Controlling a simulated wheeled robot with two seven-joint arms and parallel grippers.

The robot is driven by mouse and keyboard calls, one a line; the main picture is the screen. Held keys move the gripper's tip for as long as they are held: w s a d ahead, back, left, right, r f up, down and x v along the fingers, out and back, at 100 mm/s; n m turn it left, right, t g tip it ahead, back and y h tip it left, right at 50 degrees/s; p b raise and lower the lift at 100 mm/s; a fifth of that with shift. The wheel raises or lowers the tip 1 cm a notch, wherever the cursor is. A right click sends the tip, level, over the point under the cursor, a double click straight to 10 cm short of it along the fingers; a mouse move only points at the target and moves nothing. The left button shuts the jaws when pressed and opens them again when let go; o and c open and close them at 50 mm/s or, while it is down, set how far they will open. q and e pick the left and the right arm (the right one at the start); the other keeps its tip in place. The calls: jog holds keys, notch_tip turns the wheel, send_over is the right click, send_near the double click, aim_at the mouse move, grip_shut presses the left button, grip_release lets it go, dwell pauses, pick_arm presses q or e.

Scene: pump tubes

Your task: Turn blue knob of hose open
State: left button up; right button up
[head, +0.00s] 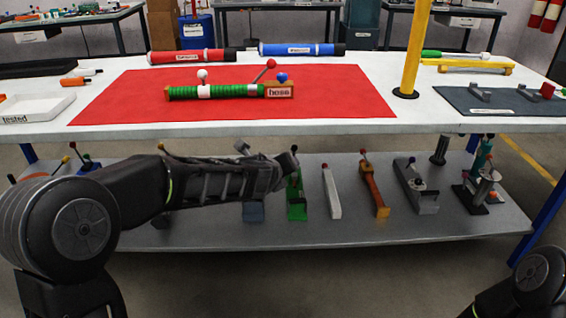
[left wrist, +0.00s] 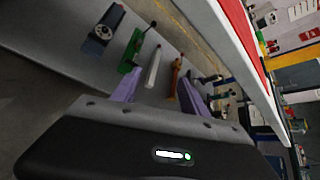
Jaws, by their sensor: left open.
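The hose (head: 185,93) is a green ribbed tube with a white band, lying on the red mat (head: 345,95). A block labelled "hose" (head: 279,90) is at its right end. The blue knob (head: 282,78) sits on top of this block. A red knob (head: 271,63) on a slanted rod is just left of it, and a white knob (head: 202,74) stands farther left. My left gripper (left wrist: 158,93) is open and empty, its purple fingers apart. It is below the tabletop, in front of the lower shelf, away from the hose. My right gripper is out of view.
The white tabletop's front edge (head: 240,130) lies above my left arm. A yellow post (head: 413,50) stands right of the mat. Red (head: 190,56) and blue (head: 300,49) tubes lie behind it. The lower shelf (head: 340,228) holds several levered devices. A "tested" tray (head: 35,107) is at left.

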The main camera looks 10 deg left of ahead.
pick_arm(q)
jog(key=shift+s+d+f+n, duration=0.2)
jog(key=shift+s+f+n, duration=0.1)
jog(key=shift+f, duration=0.25)
jog(key=shift+c, duration=0.5)
